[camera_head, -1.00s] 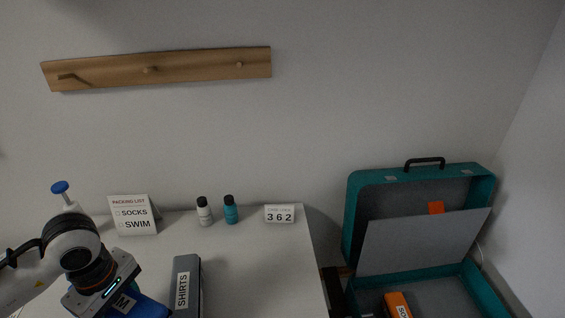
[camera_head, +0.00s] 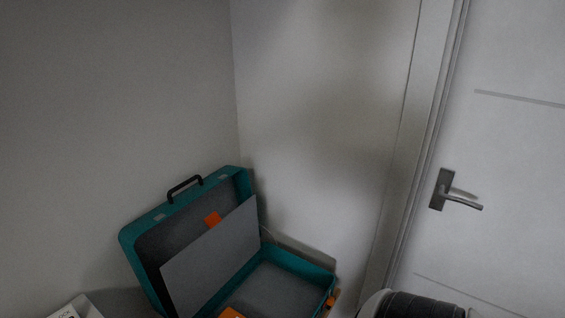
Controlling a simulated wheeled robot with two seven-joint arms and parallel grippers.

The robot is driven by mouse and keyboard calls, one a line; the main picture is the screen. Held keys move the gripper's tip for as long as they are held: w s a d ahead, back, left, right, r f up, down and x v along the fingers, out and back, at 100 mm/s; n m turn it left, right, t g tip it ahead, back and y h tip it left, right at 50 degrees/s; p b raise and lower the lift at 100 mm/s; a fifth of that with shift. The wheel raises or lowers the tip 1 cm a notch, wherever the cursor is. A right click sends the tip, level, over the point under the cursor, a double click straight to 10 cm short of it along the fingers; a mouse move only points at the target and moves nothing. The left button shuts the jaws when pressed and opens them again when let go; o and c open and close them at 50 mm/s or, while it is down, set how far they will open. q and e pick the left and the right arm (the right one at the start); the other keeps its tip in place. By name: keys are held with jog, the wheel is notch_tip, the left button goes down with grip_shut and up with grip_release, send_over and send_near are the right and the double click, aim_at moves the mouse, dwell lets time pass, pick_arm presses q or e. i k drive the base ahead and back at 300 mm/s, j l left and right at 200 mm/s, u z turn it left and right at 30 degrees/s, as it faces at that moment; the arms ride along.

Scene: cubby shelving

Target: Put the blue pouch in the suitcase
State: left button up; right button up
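The teal suitcase (camera_head: 128,237) stands open at the lower left of the head view, its lid up with a black handle on top. A grey divider panel (camera_head: 212,262) leans inside against the lid. The grey floor of its base shows bare at the right, and an orange item (camera_head: 231,313) lies at the near edge, cut off by the frame. The blue pouch is not in view now.
A white door with a metal handle (camera_head: 441,190) is at the right. A rounded grey and black object (camera_head: 415,305) shows at the bottom right. A white card (camera_head: 77,308) is at the bottom left. A wall corner is behind the suitcase.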

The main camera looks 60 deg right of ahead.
aim_at(280, 297)
jog(key=z, duration=1.5)
jog(key=i+l+z, duration=0.2)
jog(key=z, duration=0.15)
jog(key=i+l+z, duration=0.2)
jog(key=l+z, duration=0.15)
jog(key=i+l, duration=0.2)
